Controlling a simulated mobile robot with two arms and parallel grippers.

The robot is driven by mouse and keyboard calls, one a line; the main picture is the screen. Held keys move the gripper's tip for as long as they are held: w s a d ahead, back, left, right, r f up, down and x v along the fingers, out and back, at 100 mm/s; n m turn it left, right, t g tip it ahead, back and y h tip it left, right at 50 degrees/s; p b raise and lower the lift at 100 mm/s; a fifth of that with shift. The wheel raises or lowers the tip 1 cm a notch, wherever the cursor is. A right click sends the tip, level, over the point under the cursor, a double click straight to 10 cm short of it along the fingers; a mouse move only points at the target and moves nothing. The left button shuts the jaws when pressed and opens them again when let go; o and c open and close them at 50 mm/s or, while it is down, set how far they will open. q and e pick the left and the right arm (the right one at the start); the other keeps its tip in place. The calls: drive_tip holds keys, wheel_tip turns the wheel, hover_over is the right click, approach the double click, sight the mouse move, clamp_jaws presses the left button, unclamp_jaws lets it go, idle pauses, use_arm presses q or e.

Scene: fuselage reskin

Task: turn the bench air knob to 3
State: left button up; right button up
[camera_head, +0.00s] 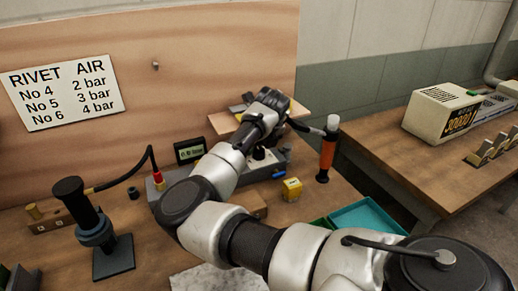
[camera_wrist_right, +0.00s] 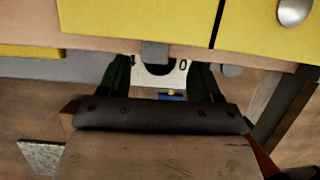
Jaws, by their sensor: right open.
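The air knob (camera_wrist_right: 160,68) is dark and sits on a white dial plate (camera_wrist_right: 172,80) in the right wrist view; a "0" shows on the plate to its right. The knob's pointer setting is not readable. My right gripper (camera_wrist_right: 160,76) has its two dark fingers apart, one on each side of the knob; I cannot tell whether they touch it. In the head view my right arm reaches over the grey air unit (camera_head: 277,168) and hides most of the dial. A small black display (camera_head: 190,151) stands left of it, its figures too small to read. My left gripper is out of view.
A sign (camera_head: 63,91) lists No 4 2 bar, No 5 3 bar, No 6 4 bar. An orange-and-black tool (camera_head: 327,150) stands right of the unit, with a yellow block (camera_head: 292,189) and teal tray (camera_head: 367,215) nearer. A black stand (camera_head: 112,257) is at left.

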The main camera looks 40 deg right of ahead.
drive_tip(key=shift+x, duration=1.35)
drive_tip(key=c, duration=0.9)
drive_tip(key=shift+r+n+p, duration=0.3)
drive_tip(key=shift+n+p, duration=0.1)
drive_tip(key=shift+p, duration=0.75)
drive_tip(key=shift+f+n, duration=0.2)
drive_tip(key=shift+n, duration=0.2)
drive_tip(key=o, duration=0.9)
